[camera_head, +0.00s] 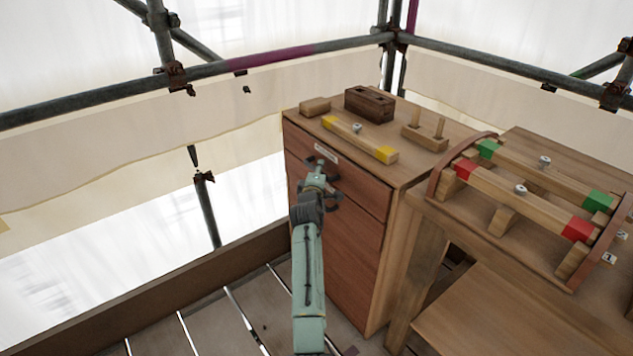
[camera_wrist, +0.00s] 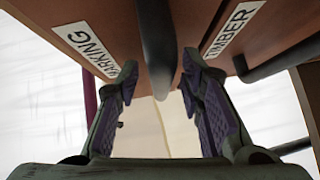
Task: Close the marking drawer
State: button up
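The marking drawer (camera_head: 355,180) is the reddish-brown upper front of the wooden cabinet, with a white label. In the wrist view its label reads MARKING (camera_wrist: 85,48). The drawer front looks about flush with the cabinet; any small gap is hard to tell. My gripper (camera_head: 322,182) is in front of the drawer, below its label, and hides part of it. In the wrist view my gripper (camera_wrist: 160,75) is open, its two fingers apart on either side of a dark handle bar (camera_wrist: 159,50). Gaps show between the bar and both fingers.
A lower front labelled TIMBER (camera_wrist: 236,28) has another dark handle (camera_wrist: 285,55). On the cabinet top are a yellow-ended bar (camera_head: 360,138), a dark block (camera_head: 369,104) and a pegged block (camera_head: 425,135). A workbench (camera_head: 520,270) stands right. Scaffold pipes (camera_head: 110,95) run behind.

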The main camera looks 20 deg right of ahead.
jog(key=v, duration=1.1)
